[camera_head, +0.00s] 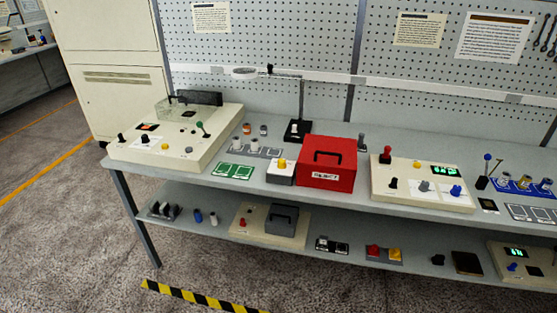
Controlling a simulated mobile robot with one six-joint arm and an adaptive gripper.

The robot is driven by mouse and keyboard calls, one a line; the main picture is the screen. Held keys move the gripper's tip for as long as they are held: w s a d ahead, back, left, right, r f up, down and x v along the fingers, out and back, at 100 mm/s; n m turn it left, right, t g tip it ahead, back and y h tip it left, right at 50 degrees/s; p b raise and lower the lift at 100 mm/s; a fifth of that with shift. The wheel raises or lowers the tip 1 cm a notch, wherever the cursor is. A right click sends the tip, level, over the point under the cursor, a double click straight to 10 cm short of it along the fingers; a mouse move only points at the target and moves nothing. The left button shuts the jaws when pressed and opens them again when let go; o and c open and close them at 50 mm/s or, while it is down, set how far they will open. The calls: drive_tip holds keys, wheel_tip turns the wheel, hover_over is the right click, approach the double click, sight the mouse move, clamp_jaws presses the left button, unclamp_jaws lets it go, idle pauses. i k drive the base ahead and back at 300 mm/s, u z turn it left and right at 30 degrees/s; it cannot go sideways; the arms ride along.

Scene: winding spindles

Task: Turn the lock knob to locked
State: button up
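Several knobs show, but I cannot read which one is the lock knob or how any is set. The right cream panel (420,186) carries a red knob (387,152), a black knob (393,184), a grey knob (424,186), a blue knob (456,191) and a green display (445,171). My gripper is not in view.
A red REJECT box (327,165) stands mid-bench beside a white box with a yellow button (281,170). A lamp stand (298,128) is behind them. The lower shelf (330,254) holds more parts and panels. Open floor (75,240) lies at left, with a striped strip (190,296) in front.

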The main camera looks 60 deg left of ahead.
sight(281, 165)
drive_tip(key=u, duration=0.4)
drive_tip(key=i, duration=0.65)
drive_tip(key=u, duration=0.95)
drive_tip(key=i, duration=0.7)
drive_tip(key=u, duration=0.35)
